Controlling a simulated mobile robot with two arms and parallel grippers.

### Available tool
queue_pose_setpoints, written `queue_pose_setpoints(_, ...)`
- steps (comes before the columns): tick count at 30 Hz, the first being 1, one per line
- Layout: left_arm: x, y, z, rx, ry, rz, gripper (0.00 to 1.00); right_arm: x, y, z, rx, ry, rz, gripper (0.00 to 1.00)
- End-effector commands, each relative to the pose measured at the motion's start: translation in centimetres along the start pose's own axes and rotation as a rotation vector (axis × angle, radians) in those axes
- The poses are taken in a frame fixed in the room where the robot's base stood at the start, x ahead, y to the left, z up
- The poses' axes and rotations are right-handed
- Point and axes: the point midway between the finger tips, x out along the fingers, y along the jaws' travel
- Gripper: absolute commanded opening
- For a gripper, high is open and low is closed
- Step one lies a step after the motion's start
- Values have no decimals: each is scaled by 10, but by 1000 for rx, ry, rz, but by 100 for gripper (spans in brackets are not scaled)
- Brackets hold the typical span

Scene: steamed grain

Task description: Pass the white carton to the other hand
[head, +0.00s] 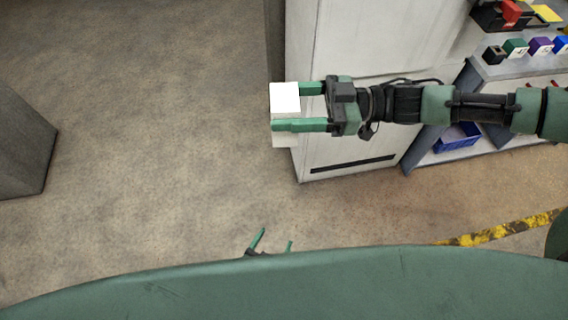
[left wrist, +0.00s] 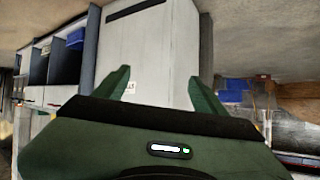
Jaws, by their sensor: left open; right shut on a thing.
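The white carton (head: 285,98) is held in the air in the head view, in front of a pale cabinet. My right gripper (head: 300,108) is shut on it, with one green finger at its far side and one across its near side. My left gripper (head: 270,243) shows low in the head view, below the carton and well apart from it. Its two green fingers are spread and empty, and my green body hides the rest. In the left wrist view the left gripper's fingers (left wrist: 160,90) stand apart with nothing between them. The carton is not seen there.
A tall pale cabinet (head: 345,150) stands behind the carton. A shelf unit (head: 500,72) with several small coloured boxes and a blue bin (head: 457,137) is at the right. A grey block (head: 25,150) is at the left edge. The floor between is clear.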

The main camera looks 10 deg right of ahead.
Motion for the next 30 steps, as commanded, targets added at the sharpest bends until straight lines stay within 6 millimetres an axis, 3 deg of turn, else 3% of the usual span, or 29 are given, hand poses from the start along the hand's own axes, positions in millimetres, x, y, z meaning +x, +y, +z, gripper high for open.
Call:
queue_pose_setpoints(1,-1,6,-32,6,67,-12,71,0,0,-1,-1,2,0,10)
queue_pose_setpoints(8,-29,16,-166,15,327,-116,71,0,0,-1,-1,2,0,10)
queue_pose_setpoints(15,-93,6,-289,-63,502,-278,71,0,0,-1,-1,2,0,10)
queue_pose_setpoints(18,-123,-5,-325,-116,525,-341,71,0,0,-1,-1,2,0,10)
queue_pose_setpoints(21,-147,-14,-348,-162,523,-382,71,0,0,-1,-1,2,0,10)
queue_pose_setpoints(25,-164,-22,-362,-197,508,-407,71,0,0,-1,-1,2,0,10)
queue_pose_setpoints(30,-165,-28,-369,-209,501,-417,71,0,0,-1,-1,2,0,10)
